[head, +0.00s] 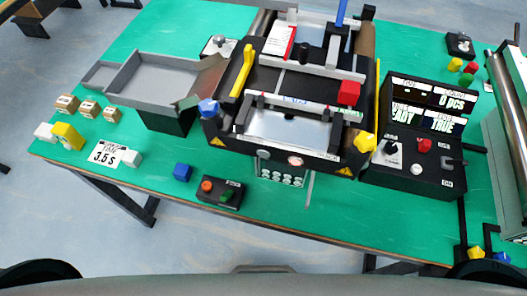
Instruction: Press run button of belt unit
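The belt unit (275,82) stands in the middle of the green table, with a dark belt between its frames. A small black button box (231,203) lies in front of it near the table's front edge. A black console (402,178) with displays stands right of the belt unit and has a black knob, a red knob (424,145) and a white button (417,169). The labels are too small to tell which is the run button. Neither gripper is in view.
A grey chute (150,82) stands left of the belt unit. Another conveyor (510,125) is at the right edge. The table front around the button box is mostly clear.

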